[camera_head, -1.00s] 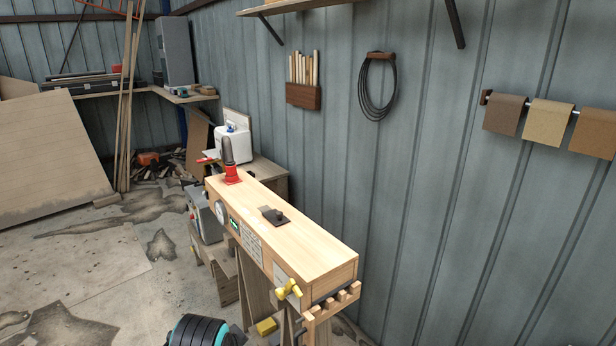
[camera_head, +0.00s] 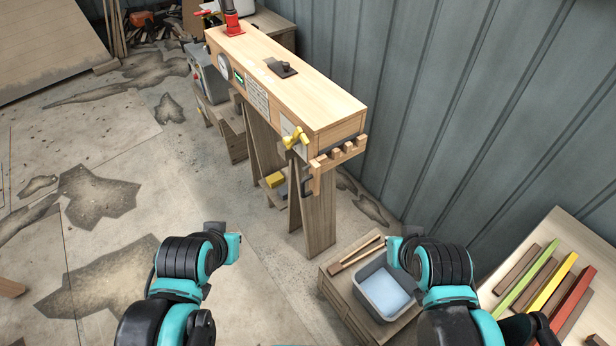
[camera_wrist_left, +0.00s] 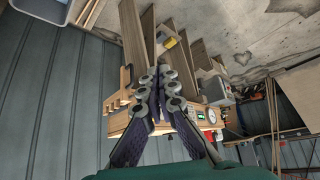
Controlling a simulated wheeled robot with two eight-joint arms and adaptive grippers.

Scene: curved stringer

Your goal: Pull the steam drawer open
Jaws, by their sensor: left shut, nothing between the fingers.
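The steam box (camera_head: 290,82) is a long pale wooden box on plank legs, with its near end facing me. I cannot make out a separate drawer front. My left gripper (camera_wrist_left: 155,75) is shut and empty in the left wrist view, in front of the box, which shows behind the fingers; the notched rack (camera_wrist_left: 118,102) is left of them. In the head view, my left wrist is in front of the box, apart from it. My right gripper (camera_head: 398,242) is low at right, its fingers unclear.
A grey tub (camera_head: 362,292) and wooden tongs stand on a low wooden stand at lower right. A bench (camera_head: 500,300) with coloured strips is further right. The metal wall runs behind the box. The floor at left is open.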

